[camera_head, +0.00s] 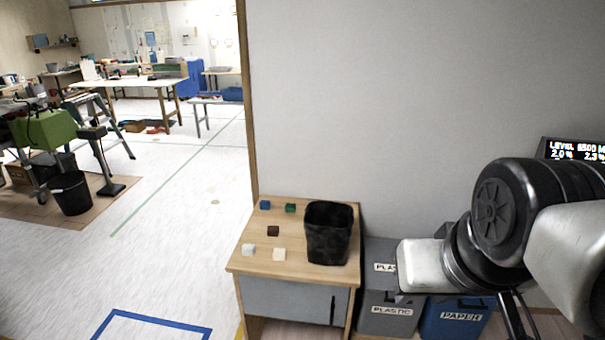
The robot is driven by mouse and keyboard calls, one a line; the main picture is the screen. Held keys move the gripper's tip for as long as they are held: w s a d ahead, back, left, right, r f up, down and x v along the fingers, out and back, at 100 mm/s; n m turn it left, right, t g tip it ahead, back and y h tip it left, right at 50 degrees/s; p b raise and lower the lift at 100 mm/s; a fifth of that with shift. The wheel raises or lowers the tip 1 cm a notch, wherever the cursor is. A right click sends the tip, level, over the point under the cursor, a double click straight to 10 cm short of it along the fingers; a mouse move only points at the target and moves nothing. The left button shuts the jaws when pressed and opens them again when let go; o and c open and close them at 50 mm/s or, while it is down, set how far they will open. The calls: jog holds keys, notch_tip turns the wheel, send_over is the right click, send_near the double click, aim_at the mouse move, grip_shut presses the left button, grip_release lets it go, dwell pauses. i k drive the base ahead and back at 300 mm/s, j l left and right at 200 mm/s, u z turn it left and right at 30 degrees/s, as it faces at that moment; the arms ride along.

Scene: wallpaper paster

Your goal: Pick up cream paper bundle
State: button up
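A small cream block (279,254), which looks like the cream paper bundle, lies on the front part of a small wooden-topped cabinet (262,222). A white block (248,250) lies just left of it, apart from it. My arm reaches in from the right edge, and its pale end, with my gripper (402,297), is right of the cabinet and well apart from the cream block. The fingers are too small and dark to tell whether they are open or shut.
Blue (265,205), green (290,208) and dark brown (273,231) blocks share the cabinet top with a black bin (328,234). Grey plastic (388,318) and blue paper (455,318) bins stand right of it. A wall rises behind. Open floor (175,235) lies left.

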aim_at(279, 255)
jog(key=u, duration=0.65)
jog(key=i+l+u, duration=0.2)
jog(key=l, duration=0.25)
jog(key=i, duration=0.7)
jog(key=j+z, duration=0.2)
jog(key=j, duration=0.45)
jog(key=i+j+z, duration=0.3)
jog(key=i+j, duration=0.35)
